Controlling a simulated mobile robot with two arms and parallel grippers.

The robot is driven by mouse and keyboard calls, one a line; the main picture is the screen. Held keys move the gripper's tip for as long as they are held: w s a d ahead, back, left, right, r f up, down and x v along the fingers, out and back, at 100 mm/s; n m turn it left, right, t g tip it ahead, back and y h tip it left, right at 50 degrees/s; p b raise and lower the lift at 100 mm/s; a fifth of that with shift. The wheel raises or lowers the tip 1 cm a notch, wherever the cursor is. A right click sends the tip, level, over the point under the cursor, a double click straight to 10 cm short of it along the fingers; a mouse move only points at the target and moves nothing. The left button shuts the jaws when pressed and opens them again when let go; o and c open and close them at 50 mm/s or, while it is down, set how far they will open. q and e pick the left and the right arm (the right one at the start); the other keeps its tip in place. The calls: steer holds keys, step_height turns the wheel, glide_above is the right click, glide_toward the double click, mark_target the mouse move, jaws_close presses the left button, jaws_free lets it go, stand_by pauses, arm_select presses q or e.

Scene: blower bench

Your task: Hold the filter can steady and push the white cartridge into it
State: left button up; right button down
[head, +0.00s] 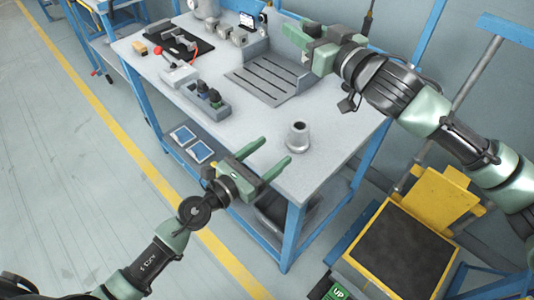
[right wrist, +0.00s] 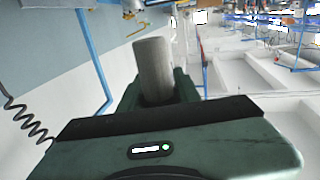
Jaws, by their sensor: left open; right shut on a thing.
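The filter can (head: 297,138), a grey flared cylinder with a dark round opening on top, stands upright near the front right edge of the bench. My left gripper (head: 273,152) is open and empty. Its two fingers point at the can, with the can just beyond the tips and not between them. My right gripper (head: 308,46) is over the back right of the bench, well away from the can. In the right wrist view it is shut on the pale grey-white cartridge (right wrist: 153,70). The cartridge's lower end is hidden by the gripper, and I cannot make the cartridge out in the head view.
The bench top (head: 240,130) is clear around the can. A grey slotted plate (head: 268,82) lies behind it. A grey block with dark knobs (head: 206,99) sits to the left. A red-knobbed clamp (head: 176,66) stands farther back. A yellow step (head: 435,200) stands right of the bench.

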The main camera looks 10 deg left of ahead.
mark_target(293, 135)
arm_select(q)
steer(key=x, duration=1.1)
steer(key=shift+w+d, duration=0.2)
steer(key=shift+w, duration=0.1)
jaws_close()
